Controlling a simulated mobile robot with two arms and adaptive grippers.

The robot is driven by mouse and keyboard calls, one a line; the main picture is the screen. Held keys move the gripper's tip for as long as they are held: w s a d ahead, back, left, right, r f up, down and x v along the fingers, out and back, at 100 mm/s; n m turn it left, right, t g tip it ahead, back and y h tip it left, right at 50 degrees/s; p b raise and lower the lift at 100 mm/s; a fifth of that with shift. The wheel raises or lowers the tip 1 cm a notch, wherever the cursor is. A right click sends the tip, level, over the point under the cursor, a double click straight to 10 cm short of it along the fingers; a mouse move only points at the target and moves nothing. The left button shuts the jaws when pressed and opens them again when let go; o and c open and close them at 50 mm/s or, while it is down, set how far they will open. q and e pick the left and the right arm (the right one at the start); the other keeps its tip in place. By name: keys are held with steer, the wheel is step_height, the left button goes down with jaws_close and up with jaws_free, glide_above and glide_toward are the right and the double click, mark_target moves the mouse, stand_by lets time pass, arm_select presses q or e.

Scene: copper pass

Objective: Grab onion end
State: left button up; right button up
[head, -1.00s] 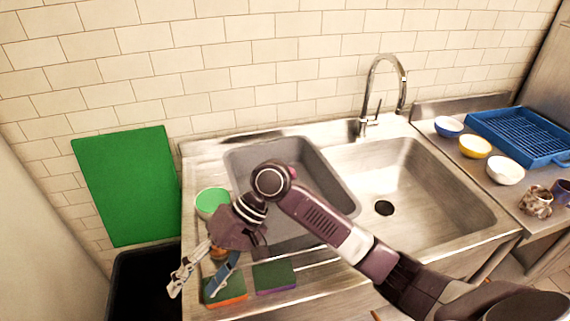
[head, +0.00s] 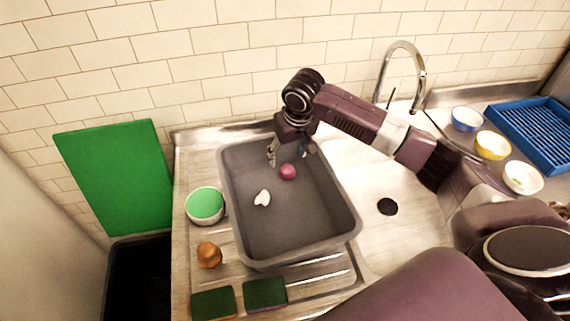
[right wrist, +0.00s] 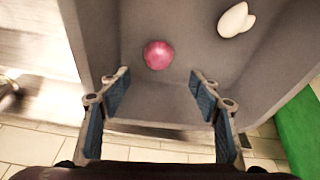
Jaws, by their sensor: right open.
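A small round pink-red piece (head: 288,172), which looks like the onion end, lies on the floor of the grey basin (head: 284,234). It also shows in the right wrist view (right wrist: 158,55), just beyond my fingertips and between their lines. My right gripper (head: 287,157) is open and empty over the back part of the basin, with its fingers pointing down. The two blue-padded fingers (right wrist: 158,92) stand wide apart in the right wrist view. My left gripper is not in view.
A white piece (head: 262,198) lies in the basin near the pink one. A faucet (head: 401,62) stands behind; bowls (head: 492,145) and a blue rack (head: 536,128) sit right.

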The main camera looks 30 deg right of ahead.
mark_target(288, 168)
steer(key=shift+s+d+f, duration=0.3)
steer(key=shift+s+f, duration=0.15)
steer(key=shift+f, duration=0.2)
steer(key=shift+f+p, duration=0.35)
steer(key=shift+p, duration=0.2)
steer(key=p+x, duration=0.1)
steer(key=x, duration=0.3)
steer(key=shift+w+a, duration=0.2)
steer(key=shift+w+f, duration=0.1)
steer(key=shift+f, duration=0.3)
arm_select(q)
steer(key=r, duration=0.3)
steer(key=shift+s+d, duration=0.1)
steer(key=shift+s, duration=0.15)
arm_select(e)
steer(key=shift+d, duration=0.1)
steer(key=c, duration=1)
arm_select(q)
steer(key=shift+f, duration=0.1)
arm_select(e)
steer(key=shift+r, duration=0.15)
